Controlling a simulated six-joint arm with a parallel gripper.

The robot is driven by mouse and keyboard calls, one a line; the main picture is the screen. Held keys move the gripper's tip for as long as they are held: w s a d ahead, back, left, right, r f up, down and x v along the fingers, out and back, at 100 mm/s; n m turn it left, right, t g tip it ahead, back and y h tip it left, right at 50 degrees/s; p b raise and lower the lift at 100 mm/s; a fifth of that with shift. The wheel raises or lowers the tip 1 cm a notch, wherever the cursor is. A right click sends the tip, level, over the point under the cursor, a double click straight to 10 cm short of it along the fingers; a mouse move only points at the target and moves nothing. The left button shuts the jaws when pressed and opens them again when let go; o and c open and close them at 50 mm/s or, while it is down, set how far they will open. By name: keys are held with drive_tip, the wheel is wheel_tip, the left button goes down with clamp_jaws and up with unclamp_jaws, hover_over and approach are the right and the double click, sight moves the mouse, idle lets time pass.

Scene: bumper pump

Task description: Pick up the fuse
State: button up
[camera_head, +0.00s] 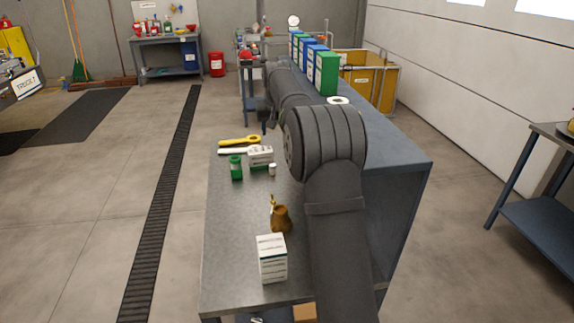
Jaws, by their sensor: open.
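I cannot make out with certainty which item is the fuse. A small white cylinder (272,170) stands on the grey workbench (235,250), in front of a white box (261,155) and right of a green container (236,168); it is too small to identify. My gripper (268,127) is small and dark, beyond my large arm joint, over the far left part of the bench. It is open, and nothing shows between its fingers. It is apart from the white cylinder and farther back. My arm hides the right part of the bench.
A yellow tool (240,140) lies at the bench's left edge. Blue and green boxes (326,74) line the back right, near a white ring (338,101). The bench's left front is clear.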

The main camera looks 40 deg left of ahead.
drive_tip(key=w+a+f+m+h, duration=0.1)
drive_tip(key=a+f+m, duration=0.3)
drive_tip(key=f, duration=0.1)
hover_over(272, 165)
drive_tip(key=s+d, duration=0.1)
drive_tip(key=s, duration=0.1)
wheel_tip(272, 165, down, 10)
drive_tip(key=shift+t, duration=0.5)
drive_tip(key=shift+s+d+x, duration=0.1)
drive_tip(key=shift+s+x, duration=0.05)
drive_tip(key=shift+x, duration=1.55)
drive_tip(key=shift+s+d+x, duration=0.1)
drive_tip(key=shift+d+x, duration=0.05)
drive_tip(key=shift+x, duration=1.55)
drive_tip(key=shift+f, duration=0.1)
drive_tip(key=c, duration=1.1)
drive_tip(key=shift+o, duration=0.2)
